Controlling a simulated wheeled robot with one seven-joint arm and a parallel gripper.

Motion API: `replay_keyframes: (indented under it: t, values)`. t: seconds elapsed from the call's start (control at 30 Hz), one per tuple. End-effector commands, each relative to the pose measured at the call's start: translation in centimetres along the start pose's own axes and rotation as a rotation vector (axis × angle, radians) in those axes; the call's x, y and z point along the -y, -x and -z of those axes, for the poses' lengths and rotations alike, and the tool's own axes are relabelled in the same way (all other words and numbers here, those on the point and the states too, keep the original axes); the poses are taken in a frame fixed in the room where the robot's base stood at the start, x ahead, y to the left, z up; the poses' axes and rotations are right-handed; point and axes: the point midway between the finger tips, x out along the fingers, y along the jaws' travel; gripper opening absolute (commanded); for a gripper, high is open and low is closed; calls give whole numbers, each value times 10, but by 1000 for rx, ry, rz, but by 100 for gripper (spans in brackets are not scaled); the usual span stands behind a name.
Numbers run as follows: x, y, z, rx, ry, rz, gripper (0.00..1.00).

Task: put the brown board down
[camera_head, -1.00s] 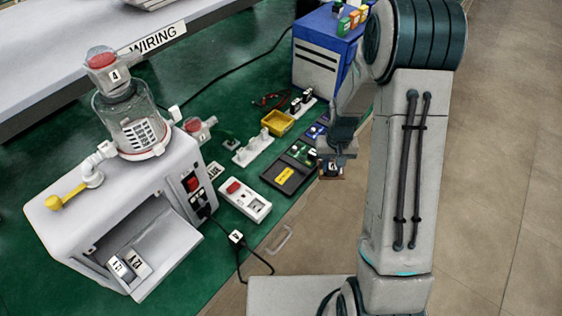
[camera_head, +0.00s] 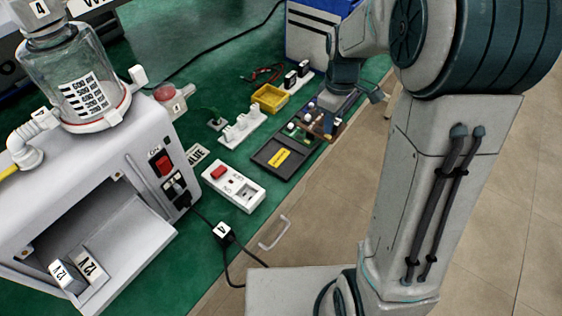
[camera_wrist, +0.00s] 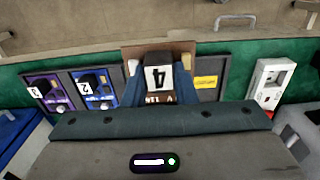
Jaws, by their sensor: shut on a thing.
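The brown board (camera_wrist: 130,54) carries a black block (camera_wrist: 158,60) labelled 4. In the wrist view my gripper (camera_wrist: 165,88) is shut on the block, one finger on each side. The board also shows under my gripper (camera_head: 336,104) in the head view (camera_head: 322,122). It is over the dark tray (camera_wrist: 207,92), between the blue board (camera_wrist: 93,88) labelled 2 and the yellow tray label (camera_wrist: 206,82). Its upper edge in the wrist view overlaps the tray's edge. I cannot tell whether it touches the tray. The fingers hide part of the board.
A white socket strip (camera_head: 233,186) stands beside the tray (camera_head: 268,168). A yellow bin (camera_head: 270,98) and a white rack (camera_head: 243,128) are behind it. A purple board (camera_wrist: 48,92) is in the tray.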

Motion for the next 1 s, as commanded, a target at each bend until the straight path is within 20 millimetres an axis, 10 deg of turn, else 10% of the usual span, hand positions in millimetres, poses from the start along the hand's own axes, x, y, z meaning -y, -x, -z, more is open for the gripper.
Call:
replay_keyframes:
  t: [0.5, 1.0]
  values:
    - [73, -59, 70, 3, 9, 2, 2]
    - [82, -107, 79, 2, 4, 2, 2]
